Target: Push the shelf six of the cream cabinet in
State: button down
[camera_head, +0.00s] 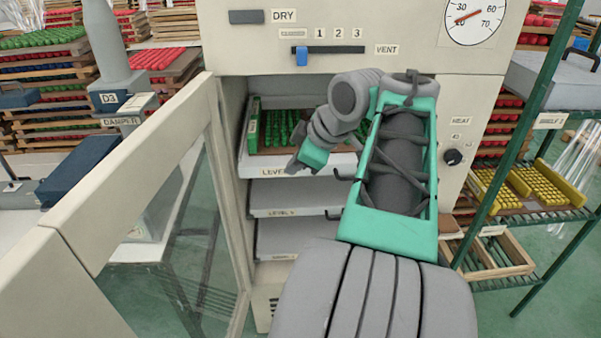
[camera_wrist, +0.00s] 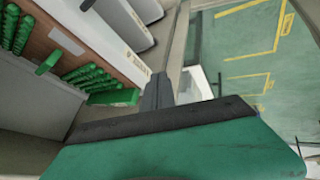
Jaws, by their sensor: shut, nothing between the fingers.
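The cream cabinet (camera_head: 222,60) stands open in the head view. Its top visible shelf (camera_head: 255,167) is white, bears a wooden tray (camera_head: 253,130) of green pieces, and appears to stick out further than the shelves below. Its label begins "LEVE"; the rest is hidden, so I cannot confirm its number. My gripper (camera_head: 295,163) is shut and empty at this shelf's front edge, covering part of it. In the wrist view my fingers (camera_wrist: 155,95) are close to the shelf's white front (camera_wrist: 112,47); I cannot tell whether they touch.
Two lower white shelves, a middle one (camera_head: 280,197) and a bottom one (camera_head: 278,238), lie beneath. The open glass door (camera_head: 215,190) stands at left. A green rack (camera_head: 490,200) stands at right. Dark hooks stick out at the cabinet's right side.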

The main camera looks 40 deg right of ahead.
jog(key=s+d+r+n, duration=0.1)
jog(key=s+d, duration=0.2)
jog(key=d, duration=0.2)
jog(key=w+d+f, duration=0.1)
jog(key=w+f, duration=0.6)
jog(key=w, duration=0.2)
jog(key=shift+d+f+n, duration=0.3)
jog(key=shift+d, duration=0.05)
jog(key=shift+w, duration=0.15)
